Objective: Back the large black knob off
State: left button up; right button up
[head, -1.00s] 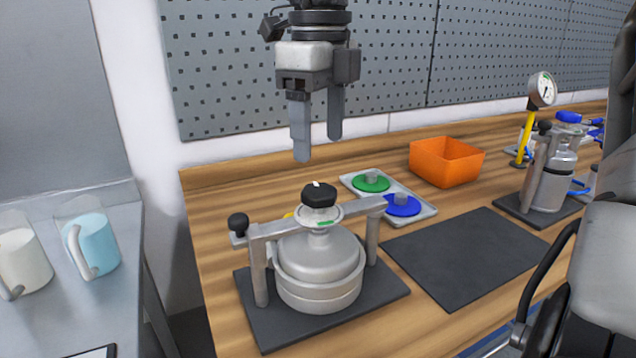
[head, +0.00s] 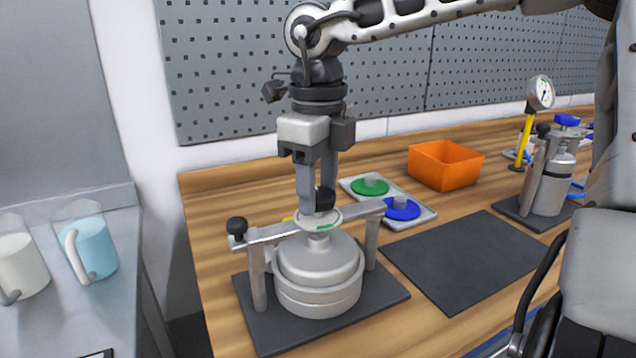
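The large black knob (head: 326,199) tops the silver lidded vessel (head: 318,272), above a metal crossbar (head: 268,234) on two posts. A white dial ring with a green mark (head: 323,226) sits just under the knob. My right gripper (head: 319,202) points straight down at the knob. One finger covers the knob's left part and the other goes down behind it. I cannot tell whether the fingers press on the knob. My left gripper is not in view.
A smaller black knob (head: 237,226) sits at the crossbar's left end. A tray (head: 424,214) with green and blue discs lies behind right. An orange bin (head: 445,165) and a gauge stand (head: 527,130) are farther right. A dark mat (head: 465,258) lies bare.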

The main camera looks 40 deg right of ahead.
jog(key=shift+n, duration=0.4)
jog(key=n, duration=0.5)
jog(key=shift+n, duration=0.4)
jog(key=n+p, duration=0.1)
jog(key=n, duration=0.5)
dwell(0.4)
jog(key=o, duration=1)
